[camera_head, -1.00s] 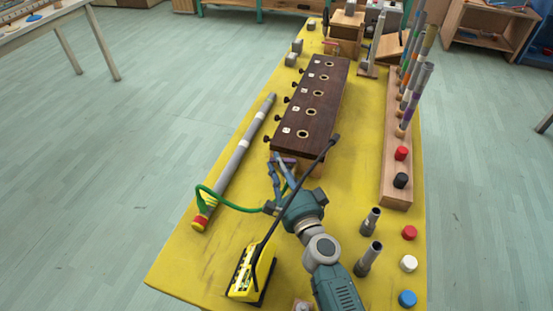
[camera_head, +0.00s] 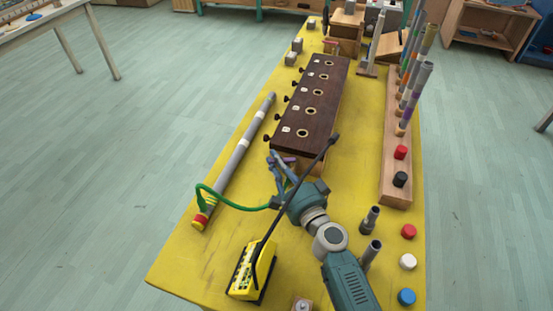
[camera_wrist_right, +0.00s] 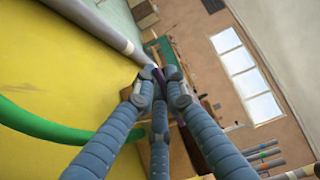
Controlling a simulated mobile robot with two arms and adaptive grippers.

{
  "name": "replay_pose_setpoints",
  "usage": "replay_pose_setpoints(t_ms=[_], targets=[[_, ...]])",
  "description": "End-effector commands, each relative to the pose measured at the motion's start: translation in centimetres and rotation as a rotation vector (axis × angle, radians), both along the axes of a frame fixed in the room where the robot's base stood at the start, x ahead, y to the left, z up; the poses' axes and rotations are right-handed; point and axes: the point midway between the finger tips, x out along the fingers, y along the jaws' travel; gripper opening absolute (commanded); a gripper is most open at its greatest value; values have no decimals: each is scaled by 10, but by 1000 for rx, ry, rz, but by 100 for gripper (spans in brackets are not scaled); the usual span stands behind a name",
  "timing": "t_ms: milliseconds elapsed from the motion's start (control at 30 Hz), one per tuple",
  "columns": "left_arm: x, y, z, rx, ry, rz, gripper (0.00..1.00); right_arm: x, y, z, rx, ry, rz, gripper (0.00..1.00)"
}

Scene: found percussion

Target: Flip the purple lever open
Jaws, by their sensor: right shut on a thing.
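The purple lever (camera_head: 289,160) shows as a small purple piece at the near end of the dark wooden box (camera_head: 318,98). My right gripper (camera_head: 274,160) is at that near end, just below the box's front edge. In the right wrist view the fingers (camera_wrist_right: 160,88) are closed together, with a thin dark purple piece (camera_wrist_right: 159,74) between their tips. They appear shut on the lever. How far the lever is turned is hidden by the fingers. My left gripper is not in view.
A long grey tube (camera_head: 243,150) lies left of the box. A green hose (camera_head: 232,206) loops beside my right gripper. Grey cylinders (camera_head: 370,219) and coloured caps (camera_head: 408,231) sit at right.

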Motion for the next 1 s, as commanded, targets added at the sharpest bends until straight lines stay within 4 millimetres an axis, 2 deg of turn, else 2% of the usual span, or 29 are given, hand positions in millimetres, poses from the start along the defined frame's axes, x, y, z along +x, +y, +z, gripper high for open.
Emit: replay_pose_setpoints(t_ms=[267,300,333,367,667,833,1000], targets=[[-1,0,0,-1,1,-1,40,-1,-1,0,1,3,14,0],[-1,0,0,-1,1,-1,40,-1,-1,-1,1,3,14,13],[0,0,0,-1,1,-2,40,-1,-1,-1,1,3,14,19],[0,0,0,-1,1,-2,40,-1,-1,-1,1,3,14,20],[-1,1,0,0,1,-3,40,-2,-1,-1,1,3,14,20],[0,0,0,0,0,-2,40,-19,-10,-2,-1,4,13,20],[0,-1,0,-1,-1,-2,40,-51,-27,-2,0,6,12,20]])
